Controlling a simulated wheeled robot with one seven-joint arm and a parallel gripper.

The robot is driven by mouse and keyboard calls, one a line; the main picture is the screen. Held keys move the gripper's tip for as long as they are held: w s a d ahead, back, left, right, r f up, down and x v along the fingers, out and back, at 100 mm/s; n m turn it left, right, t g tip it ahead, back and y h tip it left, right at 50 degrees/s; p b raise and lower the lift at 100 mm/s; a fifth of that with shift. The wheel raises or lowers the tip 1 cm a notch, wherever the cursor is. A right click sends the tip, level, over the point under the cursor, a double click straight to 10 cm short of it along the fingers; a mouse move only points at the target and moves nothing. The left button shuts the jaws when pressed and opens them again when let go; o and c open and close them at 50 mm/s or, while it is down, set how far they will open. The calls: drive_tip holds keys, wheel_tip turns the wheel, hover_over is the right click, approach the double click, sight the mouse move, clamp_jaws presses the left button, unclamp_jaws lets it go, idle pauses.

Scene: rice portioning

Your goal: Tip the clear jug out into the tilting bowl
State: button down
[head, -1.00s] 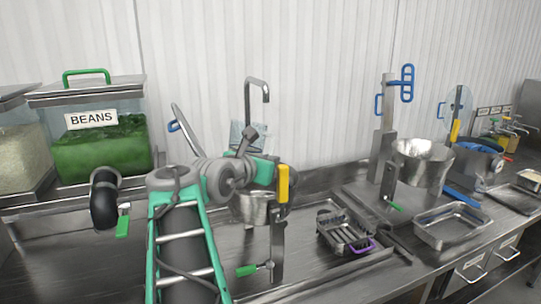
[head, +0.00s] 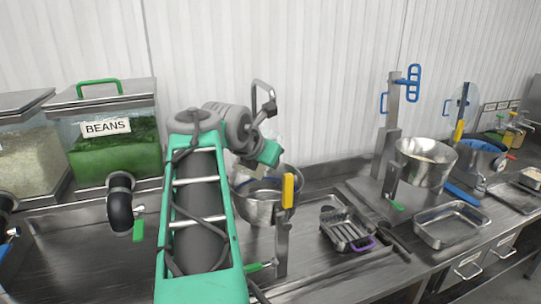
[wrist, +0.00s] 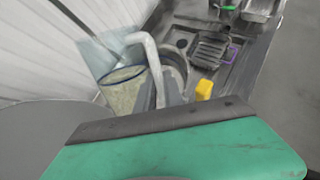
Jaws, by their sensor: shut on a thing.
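The clear jug (wrist: 122,95) has a blue rim and pale grains inside. In the wrist view it is just beyond my green gripper housing, close to a steel bowl (wrist: 174,75). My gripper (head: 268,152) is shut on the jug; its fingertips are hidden. In the head view my arm hides most of the jug, and I cannot tell its exact tilt. The same steel bowl (head: 257,212) stands below my gripper, beside a post with a yellow handle (head: 288,190) and a green lever low down. I cannot see any grains falling.
A larger steel bowl (head: 425,165) stands on a stand at right. A slotted steel tray (head: 345,228) and an empty pan (head: 452,225) lie on the counter. The beans bin (head: 108,140) stands at left. The wall is close behind.

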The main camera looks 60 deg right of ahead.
drive_tip(key=shift+a+r+y+p, duration=0.15)
drive_tip(key=shift+r+y+p, duration=1.15)
drive_tip(key=shift+r+p, duration=0.25)
drive_tip(key=shift+r+t+y+p, duration=0.3)
drive_tip(key=shift+r+t+y, duration=0.15)
drive_tip(key=shift+y, duration=0.45)
drive_tip(key=shift+r+m+y+b, duration=0.3)
drive_tip(key=shift+y+b, duration=0.3)
drive_tip(key=y+b, duration=0.1)
drive_tip(key=b, duration=0.2)
drive_tip(key=shift+r, duration=0.25)
drive_tip(key=shift+d+r+t+y+p, duration=0.25)
drive_tip(key=shift+r+t+y+p, duration=0.1)
drive_tip(key=shift+r+y, duration=0.35)
drive_tip(key=shift+d+r+p, duration=0.2)
drive_tip(key=shift+r+p, duration=0.05)
drive_tip(key=shift+p, duration=0.25)
drive_tip(key=shift+s+a+r+y+p, duration=0.1)
drive_tip(key=shift+r+y+p, duration=0.25)
drive_tip(key=shift+p, duration=0.3)
drive_tip(key=shift+d+r+y+p, duration=0.15)
drive_tip(key=shift+d+y+p, duration=0.2)
drive_tip(key=shift+y+p, duration=0.15)
drive_tip(key=shift+a, duration=0.1)
